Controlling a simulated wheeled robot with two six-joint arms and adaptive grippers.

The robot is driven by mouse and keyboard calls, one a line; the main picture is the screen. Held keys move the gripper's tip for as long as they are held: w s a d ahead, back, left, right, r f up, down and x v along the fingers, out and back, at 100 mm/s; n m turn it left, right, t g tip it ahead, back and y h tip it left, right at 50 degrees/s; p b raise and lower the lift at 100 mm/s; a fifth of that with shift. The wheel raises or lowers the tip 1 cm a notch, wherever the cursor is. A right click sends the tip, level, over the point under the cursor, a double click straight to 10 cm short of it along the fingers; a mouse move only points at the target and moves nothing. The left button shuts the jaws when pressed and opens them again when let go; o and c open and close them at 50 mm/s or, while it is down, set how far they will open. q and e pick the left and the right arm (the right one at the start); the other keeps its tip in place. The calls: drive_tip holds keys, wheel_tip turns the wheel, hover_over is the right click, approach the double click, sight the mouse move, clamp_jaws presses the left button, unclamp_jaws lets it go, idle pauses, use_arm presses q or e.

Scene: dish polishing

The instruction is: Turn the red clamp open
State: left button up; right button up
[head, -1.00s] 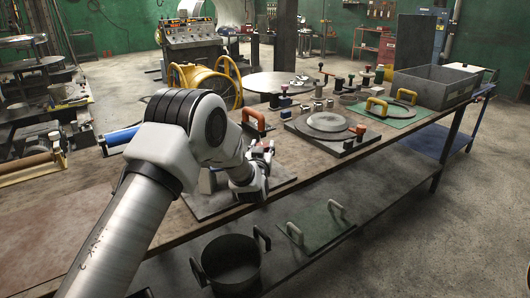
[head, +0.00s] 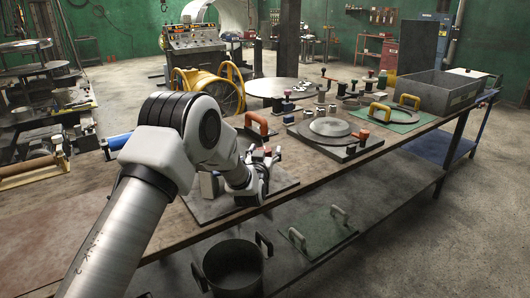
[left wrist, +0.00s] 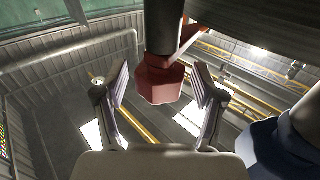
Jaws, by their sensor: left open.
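My left gripper (head: 269,155) is low over a flat grey plate (head: 222,208) on the near part of the workbench. In the left wrist view the red clamp (left wrist: 160,84) is a faceted red piece at the end of a dark shaft. It lies between the two spread fingers of my left gripper (left wrist: 163,74), with gaps visible on both sides. The fingers are open and do not appear to grip it. In the head view my wrist and fingers hide most of the clamp. My right gripper is not in view.
An orange handle (head: 256,123) stands behind my left gripper. A round plate on a square base (head: 330,128) lies to its right, with a grey bin (head: 436,90) farther off. A pot (head: 232,268) sits below the bench edge. A blue-and-white part (left wrist: 285,140) is close at lower right in the wrist view.

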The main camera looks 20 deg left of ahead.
sight(265, 149)
use_arm(q)
wheel_tip(265, 149, up, 10)
idle(0.3)
drive_tip(key=shift+c, duration=0.3)
